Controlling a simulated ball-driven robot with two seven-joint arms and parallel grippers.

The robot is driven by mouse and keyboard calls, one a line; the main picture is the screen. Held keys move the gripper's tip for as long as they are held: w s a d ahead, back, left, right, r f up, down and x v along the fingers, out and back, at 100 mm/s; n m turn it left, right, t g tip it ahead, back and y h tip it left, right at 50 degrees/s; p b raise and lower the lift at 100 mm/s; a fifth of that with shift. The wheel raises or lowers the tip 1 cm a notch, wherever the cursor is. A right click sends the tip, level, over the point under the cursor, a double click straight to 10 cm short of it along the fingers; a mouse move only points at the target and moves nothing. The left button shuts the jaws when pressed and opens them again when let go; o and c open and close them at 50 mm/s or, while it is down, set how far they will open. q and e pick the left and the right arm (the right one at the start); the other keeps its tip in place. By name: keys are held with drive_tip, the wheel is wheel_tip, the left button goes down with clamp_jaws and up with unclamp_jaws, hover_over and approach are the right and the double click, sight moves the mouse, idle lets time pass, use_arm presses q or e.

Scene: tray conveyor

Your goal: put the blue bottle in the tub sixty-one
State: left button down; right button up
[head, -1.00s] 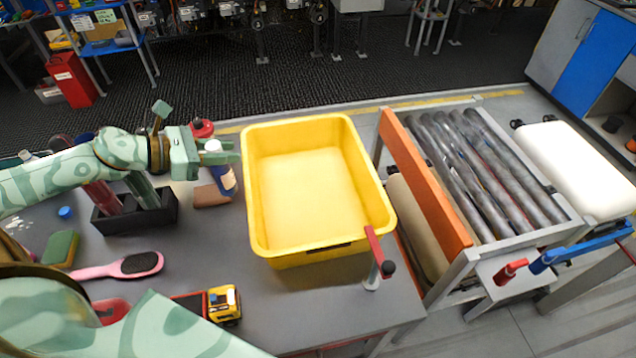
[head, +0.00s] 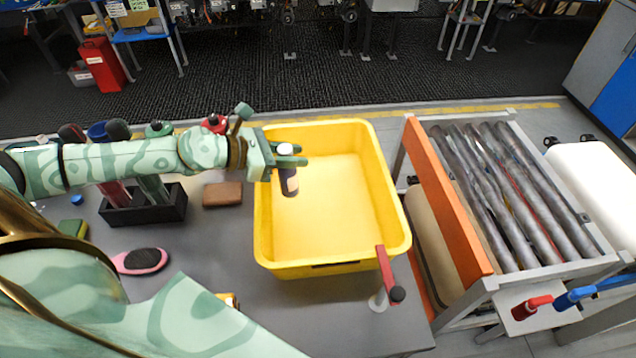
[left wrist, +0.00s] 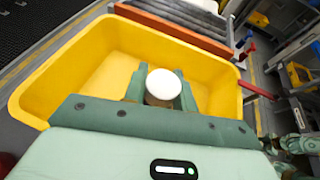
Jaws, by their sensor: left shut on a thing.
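The yellow tub (head: 335,225) stands on the grey table and looks empty inside. My left gripper (head: 288,160) is shut on the bottle (head: 289,183), which has a white cap and a dark body. The gripper holds it over the left part of the tub, above the floor of the tub. In the left wrist view the white cap (left wrist: 163,84) sits between the fingers, with the yellow tub (left wrist: 60,78) around and beyond. No number shows on the tub. My right gripper is not in view.
A roller conveyor (head: 500,190) with an orange side board (head: 440,190) stands right of the tub. A red-handled lever (head: 386,275) is at the tub's front right corner. A black holder (head: 145,205), brown block (head: 222,193) and pink brush (head: 140,261) lie to the left.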

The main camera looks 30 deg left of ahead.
use_arm(q)
drive_tip(key=w+d+f+b, duration=0.2)
drive_tip(key=d+f, duration=0.3)
drive_tip(key=f, duration=0.4)
drive_tip(key=shift+f, duration=0.3)
drive_tip(key=c, duration=1.1)
unclamp_jaws()
drive_tip(key=shift+r+b+v, duration=0.15)
drive_tip(key=shift+b+v, duration=0.15)
drive_tip(key=shift+v, duration=2.7)
drive_tip(key=shift+r+b+v, duration=0.2)
drive_tip(key=shift+b+v, duration=0.05)
drive_tip(key=shift+v, duration=2.75)
drive_tip(key=shift+w, duration=0.15)
drive_tip(key=shift+d+f, duration=0.1)
